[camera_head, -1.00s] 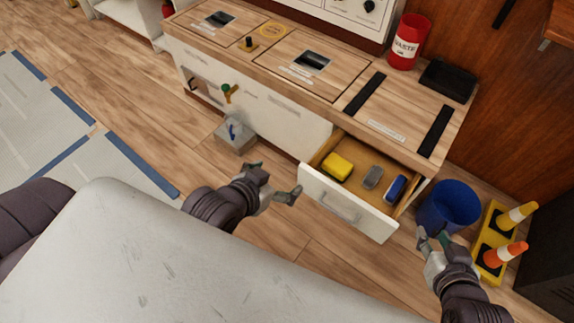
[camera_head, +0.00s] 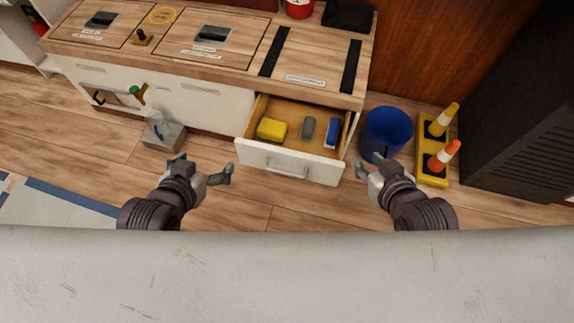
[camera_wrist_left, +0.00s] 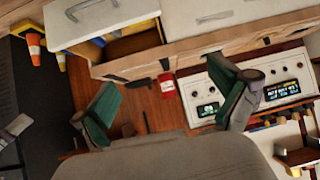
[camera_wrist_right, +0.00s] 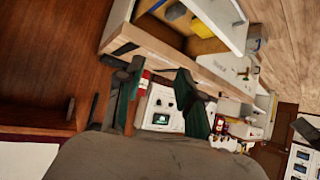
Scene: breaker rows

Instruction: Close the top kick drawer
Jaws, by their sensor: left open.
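The drawer (camera_head: 291,166) stands pulled out under the right end of the white cabinet, with a handle (camera_head: 287,173) on its white front. It holds a yellow item (camera_head: 271,129), a grey item (camera_head: 308,127) and a blue item (camera_head: 332,132). My left gripper (camera_head: 203,169) is open and empty, to the left of the drawer front and apart from it. My right gripper (camera_head: 367,166) is just right of the drawer front; its fingers (camera_wrist_right: 160,90) look apart and empty in the right wrist view. The drawer also shows in the left wrist view (camera_wrist_left: 95,18).
A blue bin (camera_head: 386,133) stands right of the drawer, beside a yellow stand (camera_head: 432,150) with cones. A dark cabinet (camera_head: 520,120) is at the far right. A grey box (camera_head: 163,134) sits on the floor to the left. Floor before the drawer is clear.

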